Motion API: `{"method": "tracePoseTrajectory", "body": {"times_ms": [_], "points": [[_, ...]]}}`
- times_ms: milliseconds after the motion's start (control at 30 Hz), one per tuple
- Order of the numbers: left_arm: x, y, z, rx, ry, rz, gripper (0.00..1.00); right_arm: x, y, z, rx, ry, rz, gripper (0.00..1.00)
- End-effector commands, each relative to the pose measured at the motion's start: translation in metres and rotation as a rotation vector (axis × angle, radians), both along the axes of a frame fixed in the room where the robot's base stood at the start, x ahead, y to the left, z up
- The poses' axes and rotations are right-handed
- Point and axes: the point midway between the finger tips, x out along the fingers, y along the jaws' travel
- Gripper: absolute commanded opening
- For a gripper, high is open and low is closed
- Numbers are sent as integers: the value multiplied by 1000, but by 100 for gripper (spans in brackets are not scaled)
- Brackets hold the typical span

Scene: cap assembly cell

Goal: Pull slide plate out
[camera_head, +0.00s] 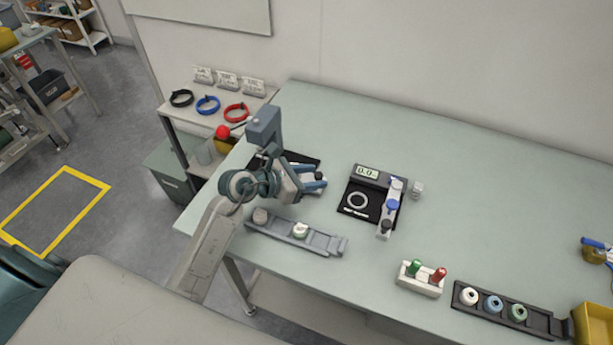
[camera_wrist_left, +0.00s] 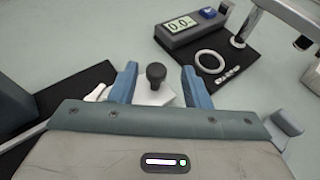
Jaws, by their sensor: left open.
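A pale plate (camera_wrist_left: 152,97) with a black knob (camera_wrist_left: 156,73) shows in the left wrist view, which I take for the slide plate. My left gripper (camera_wrist_left: 159,78) is open, with one blue finger on each side of the knob. I cannot tell whether either finger touches it. In the head view my left gripper (camera_head: 318,181) is low over the table, beside a black base (camera_head: 304,161) that my arm partly covers. The plate is hidden there behind the gripper. My right gripper is not in view.
A gauge station with a display (camera_head: 367,172), a ring (camera_head: 358,200) and an upright arm stands right of the gripper. A grey rail (camera_head: 322,243) with caps lies in front. A holder (camera_head: 420,283) with green and red pegs is further right. The table's back is clear.

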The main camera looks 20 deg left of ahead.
Motion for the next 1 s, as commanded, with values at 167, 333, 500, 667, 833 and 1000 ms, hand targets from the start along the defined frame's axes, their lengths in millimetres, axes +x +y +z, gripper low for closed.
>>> {"method": "tracePoseTrajectory", "body": {"times_ms": [167, 333, 500, 667, 833, 1000], "points": [[-9, 9, 3, 6, -2, 1, 43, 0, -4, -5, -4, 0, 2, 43], [-29, 25, 12, 8, -2, -1, 43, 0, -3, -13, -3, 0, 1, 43], [-47, 40, 22, 8, -1, -2, 43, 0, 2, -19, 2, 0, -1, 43], [-61, 51, 31, 7, 0, -3, 43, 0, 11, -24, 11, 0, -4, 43], [-70, 59, 37, 4, -1, -2, 43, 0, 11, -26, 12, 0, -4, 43], [-75, 62, 40, 2, 0, -2, 43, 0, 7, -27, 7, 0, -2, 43]]}}
